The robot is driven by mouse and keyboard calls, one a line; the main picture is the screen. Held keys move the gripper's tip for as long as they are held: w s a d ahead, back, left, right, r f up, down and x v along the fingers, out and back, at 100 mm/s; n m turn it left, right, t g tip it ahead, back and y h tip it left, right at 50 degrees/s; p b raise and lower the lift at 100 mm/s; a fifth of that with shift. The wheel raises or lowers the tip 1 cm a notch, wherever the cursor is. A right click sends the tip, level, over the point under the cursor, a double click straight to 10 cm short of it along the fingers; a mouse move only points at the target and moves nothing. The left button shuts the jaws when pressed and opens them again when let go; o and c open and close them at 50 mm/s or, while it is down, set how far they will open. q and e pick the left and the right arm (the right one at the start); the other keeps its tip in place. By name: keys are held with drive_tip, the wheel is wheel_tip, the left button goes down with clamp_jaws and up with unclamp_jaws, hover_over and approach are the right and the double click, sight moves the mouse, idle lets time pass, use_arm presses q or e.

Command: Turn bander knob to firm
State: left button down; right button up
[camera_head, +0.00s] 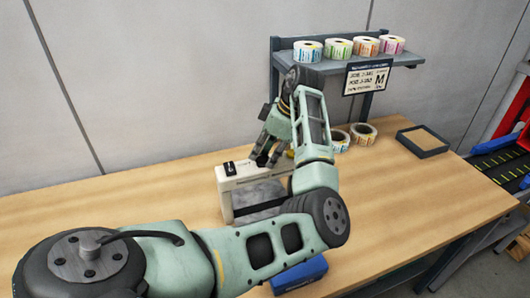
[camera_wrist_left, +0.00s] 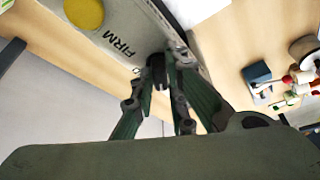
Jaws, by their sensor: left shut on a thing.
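The bander is a cream machine (camera_head: 236,184) on the wooden table in the head view, partly hidden behind my left arm. My left gripper (camera_head: 264,158) points down at its top and is shut on a small dark knob. In the left wrist view, the fingers of my left gripper (camera_wrist_left: 160,82) close around the dark knob (camera_wrist_left: 158,66) beside the printed word FIRM (camera_wrist_left: 118,42). The fingers hide much of the knob, so I cannot tell its pointer setting. A yellow round part (camera_wrist_left: 84,13) shows on the same face. My right gripper is not in view.
A shelf (camera_head: 345,65) at the back holds several label rolls (camera_head: 338,48) and a sign (camera_head: 366,79). More rolls (camera_head: 362,135) and a dark-rimmed tray (camera_head: 422,141) lie to the right. A blue object (camera_head: 300,275) sits in front. The table's left part is clear.

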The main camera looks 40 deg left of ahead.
use_arm(q)
drive_tip(key=m+t+p, duration=0.1)
drive_tip(key=m+p, duration=0.2)
drive_tip(key=m+t+p, duration=0.1)
drive_tip(key=m+p, duration=0.2)
drive_tip(key=m+t+p, duration=0.1)
drive_tip(key=m+p, duration=0.1)
drive_tip(key=p, duration=0.2)
drive_tip(key=shift+s+r+m+y, duration=0.3)
drive_tip(key=shift+s+m, duration=0.05)
drive_tip(key=shift+m, duration=0.05)
drive_tip(key=shift+f+m+t+p, duration=0.1)
drive_tip(key=shift+m+t+p, duration=0.4)
drive_tip(key=shift+m+p, duration=0.4)
drive_tip(key=shift+s+f+m+t, duration=0.1)
drive_tip(key=shift+m+t, duration=0.2)
drive_tip(key=shift+m, duration=0.7)
drive_tip(key=m, duration=0.1)
drive_tip(key=m+t+h, duration=0.1)
drive_tip(key=m, duration=0.1)
drive_tip(key=shift+s+a+m, duration=0.1)
drive_tip(key=shift+a+m, duration=0.1)
drive_tip(key=shift+m, duration=0.1)
drive_tip(key=m+t+h, duration=0.1)
drive_tip(key=m+h, duration=0.1)
drive_tip(key=m, duration=0.2)
drive_tip(key=shift+a, duration=0.1)
drive_tip(key=shift+f+m+h, duration=0.1)
drive_tip(key=shift+m+h, duration=0.4)
drive_tip(key=shift+m, duration=1.2)
